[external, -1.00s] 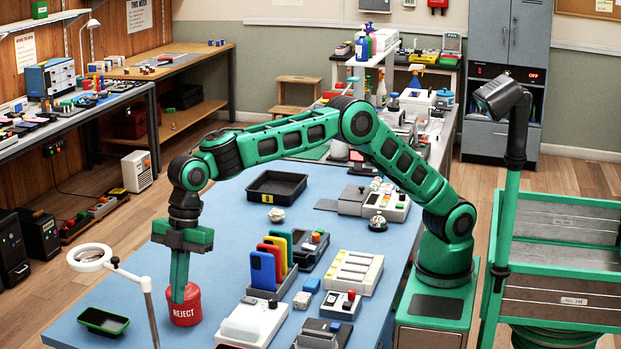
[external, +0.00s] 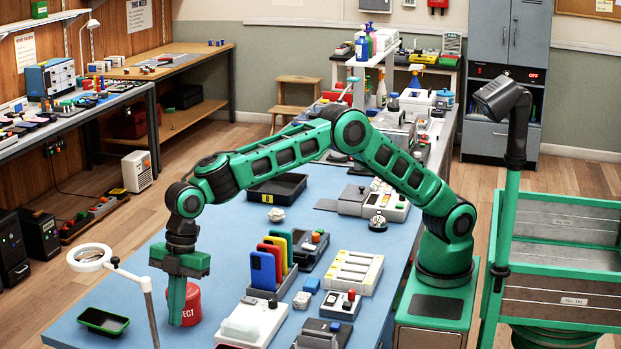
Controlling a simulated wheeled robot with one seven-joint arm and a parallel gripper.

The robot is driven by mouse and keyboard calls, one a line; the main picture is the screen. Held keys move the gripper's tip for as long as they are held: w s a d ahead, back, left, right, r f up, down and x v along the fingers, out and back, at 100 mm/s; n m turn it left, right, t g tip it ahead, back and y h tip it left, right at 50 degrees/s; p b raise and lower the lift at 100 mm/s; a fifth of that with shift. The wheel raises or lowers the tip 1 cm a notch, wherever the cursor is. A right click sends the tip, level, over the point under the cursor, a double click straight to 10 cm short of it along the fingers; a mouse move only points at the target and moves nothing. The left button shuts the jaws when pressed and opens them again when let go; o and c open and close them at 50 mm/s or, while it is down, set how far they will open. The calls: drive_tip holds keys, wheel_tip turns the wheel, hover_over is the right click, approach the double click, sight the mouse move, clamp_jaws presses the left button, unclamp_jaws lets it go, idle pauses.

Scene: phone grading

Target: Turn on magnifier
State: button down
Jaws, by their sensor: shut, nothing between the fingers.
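The magnifier is a white ring lamp (external: 90,258) on a grey stand at the front left of the blue table. Its light does not visibly glow, and I cannot make out a switch on it. My gripper (external: 176,322) points straight down, shut and empty, just in front of the red REJECT tub (external: 193,304), covering part of its left side. It is right of the magnifier's ring and close to its pole in the picture. Whether the fingertips touch the table I cannot tell.
A black tray with a green rim (external: 104,320) lies below the magnifier. A rack with colored phones (external: 263,270) stands right of the tub. A white device (external: 252,322) sits at the front. A black tray (external: 277,187) is farther back. Bare blue table lies behind my gripper.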

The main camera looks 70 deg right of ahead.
drive_tip(key=x, duration=0.7)
drive_tip(key=shift+a+f, duration=0.15)
drive_tip(key=shift+f, duration=0.15)
drive_tip(key=shift+w+f, duration=0.1)
drive_tip(key=shift+f, duration=0.2)
